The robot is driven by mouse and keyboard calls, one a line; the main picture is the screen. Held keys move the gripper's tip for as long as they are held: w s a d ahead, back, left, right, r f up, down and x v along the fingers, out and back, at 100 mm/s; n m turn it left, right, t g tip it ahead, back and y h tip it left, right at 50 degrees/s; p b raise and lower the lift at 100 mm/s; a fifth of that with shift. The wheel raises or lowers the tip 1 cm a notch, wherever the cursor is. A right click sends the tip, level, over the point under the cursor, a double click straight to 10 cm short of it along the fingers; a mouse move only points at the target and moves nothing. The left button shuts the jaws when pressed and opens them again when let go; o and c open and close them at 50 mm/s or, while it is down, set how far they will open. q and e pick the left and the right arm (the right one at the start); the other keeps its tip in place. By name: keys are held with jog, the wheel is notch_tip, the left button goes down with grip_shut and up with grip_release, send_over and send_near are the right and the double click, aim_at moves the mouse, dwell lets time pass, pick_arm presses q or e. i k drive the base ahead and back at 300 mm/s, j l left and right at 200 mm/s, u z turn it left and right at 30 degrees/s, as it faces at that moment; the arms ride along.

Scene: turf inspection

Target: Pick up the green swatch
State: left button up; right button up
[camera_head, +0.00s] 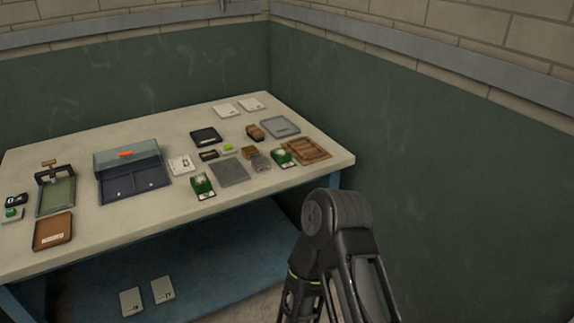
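Several small green things lie on the table (105,221), and I cannot tell for sure which is the green swatch. One green piece with a white label (203,186) lies near the front edge, left of a grey square mat (231,172). A similar green piece (281,157) lies to the right, beside a brown wooden tray (307,151). A small bright green item (228,148) sits behind the grey mat. A dark jointed arm of mine rises at the lower right, in front of the table's right end. Neither gripper shows in this view.
A blue-grey open box (132,173) and a framed device with a green bed (57,196) stand at the left. A brown clipboard-like board (53,231) lies at the front left. A grey tray (280,127) is at the back right. Walls close off the back and right.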

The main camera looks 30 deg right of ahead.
aim_at(201, 183)
jog(key=i+j, duration=0.1)
jog(key=i, duration=0.65)
jog(key=z, duration=1.45)
